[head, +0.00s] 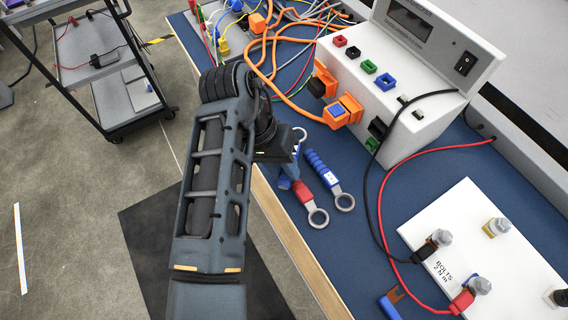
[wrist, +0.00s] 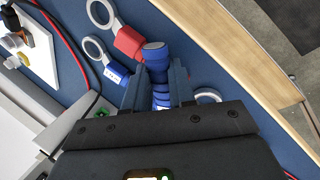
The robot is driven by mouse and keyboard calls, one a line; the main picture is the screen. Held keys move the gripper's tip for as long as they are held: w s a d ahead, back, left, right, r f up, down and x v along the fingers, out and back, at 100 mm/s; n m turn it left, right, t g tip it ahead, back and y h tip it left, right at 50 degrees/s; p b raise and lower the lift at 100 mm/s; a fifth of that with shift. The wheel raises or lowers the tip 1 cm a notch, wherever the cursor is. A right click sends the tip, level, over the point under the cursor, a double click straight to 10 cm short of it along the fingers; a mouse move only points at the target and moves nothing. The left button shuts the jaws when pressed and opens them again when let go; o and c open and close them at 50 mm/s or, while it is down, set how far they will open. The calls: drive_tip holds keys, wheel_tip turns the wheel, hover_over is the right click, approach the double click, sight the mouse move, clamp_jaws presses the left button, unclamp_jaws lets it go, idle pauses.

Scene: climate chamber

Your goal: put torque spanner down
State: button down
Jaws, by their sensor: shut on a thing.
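My gripper (head: 283,172) is shut on a blue ribbed handle, the torque spanner (wrist: 155,62), seen between the fingers (wrist: 157,90) in the wrist view. Its handle end (head: 284,182) shows below the gripper in the head view. A pale open jaw (head: 300,133) beyond the gripper seems to be its head. The gripper body hides its middle, and I cannot tell whether it touches the blue bench top (head: 330,245). A red-handled ring spanner (head: 307,198) and a blue-handled ring spanner (head: 325,176) lie close beside it.
A white instrument box (head: 410,70) with orange plugs stands behind. A white bolt plate (head: 455,225) with red and black leads is at right. Another pale ring (wrist: 208,96) shows near the right finger. Bare bench lies in front of the spanners. The wooden edge (head: 290,245) is close.

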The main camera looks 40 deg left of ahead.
drive_tip(key=shift+f, duration=0.35)
drive_tip(key=c, duration=0.9)
unclamp_jaws()
drive_tip(key=shift+s+d+f, duration=0.1)
drive_tip(key=shift+d+f, duration=0.05)
drive_tip(key=shift+c, duration=0.2)
drive_tip(key=shift+r, duration=0.4)
drive_tip(key=v, duration=1.3)
drive_tip(key=shift+w, duration=0.2)
